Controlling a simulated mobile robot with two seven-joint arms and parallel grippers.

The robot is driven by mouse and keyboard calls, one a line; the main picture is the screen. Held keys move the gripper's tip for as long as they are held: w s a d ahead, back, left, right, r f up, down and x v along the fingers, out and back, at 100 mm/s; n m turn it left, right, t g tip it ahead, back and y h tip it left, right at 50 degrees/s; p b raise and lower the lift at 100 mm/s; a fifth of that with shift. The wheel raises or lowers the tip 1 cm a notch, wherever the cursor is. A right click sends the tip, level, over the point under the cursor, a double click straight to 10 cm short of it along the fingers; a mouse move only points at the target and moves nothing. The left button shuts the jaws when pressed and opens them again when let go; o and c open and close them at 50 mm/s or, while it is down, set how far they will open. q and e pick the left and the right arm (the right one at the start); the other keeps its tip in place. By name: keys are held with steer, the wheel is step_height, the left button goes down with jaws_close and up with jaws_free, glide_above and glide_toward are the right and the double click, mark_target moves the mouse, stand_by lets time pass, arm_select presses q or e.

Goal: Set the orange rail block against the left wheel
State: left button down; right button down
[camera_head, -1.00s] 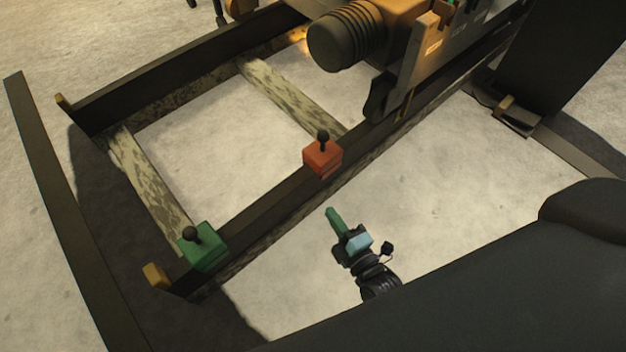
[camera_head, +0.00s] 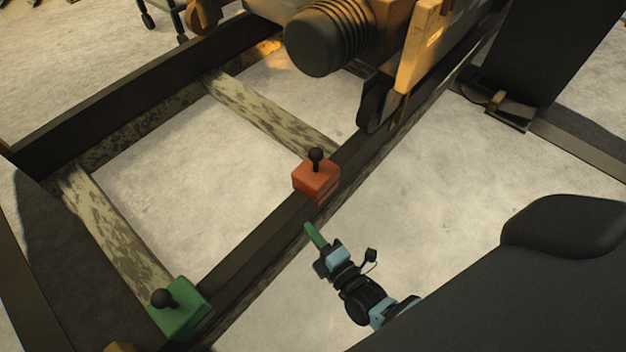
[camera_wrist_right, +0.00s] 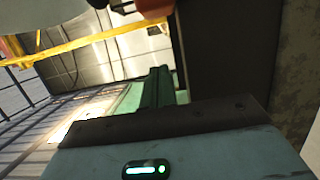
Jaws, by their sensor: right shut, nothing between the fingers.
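The orange rail block (camera_head: 316,181), an orange-red cube with a black ball knob on top, sits on the near dark rail (camera_head: 262,233). A dark wheel (camera_head: 371,104) of the orange machine stands on the same rail, further up and right, with bare rail between them. My right gripper (camera_head: 314,234) is shut and empty, its green fingers just on the near side of the rail, below the block and apart from it. In the right wrist view the green fingers (camera_wrist_right: 157,88) are together; an orange-red patch at the top edge is cut off.
A green block (camera_head: 182,312) with a black knob sits lower left on the same rail. Pale mottled cross-ties (camera_head: 268,113) join it to the far rail (camera_head: 130,92). The orange machine (camera_head: 420,50) stands at the top. Floor between the ties is clear.

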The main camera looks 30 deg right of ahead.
mark_target(317, 177)
steer(key=w+d+b, duration=0.1)
steer(key=w, duration=0.2)
steer(key=w+d+b, duration=0.1)
steer(key=w+b, duration=0.1)
steer(key=w, duration=0.1)
steer(key=w+d+b, duration=0.1)
steer(key=w+b, duration=0.1)
steer(key=w, duration=0.1)
steer(key=shift+w, duration=0.15)
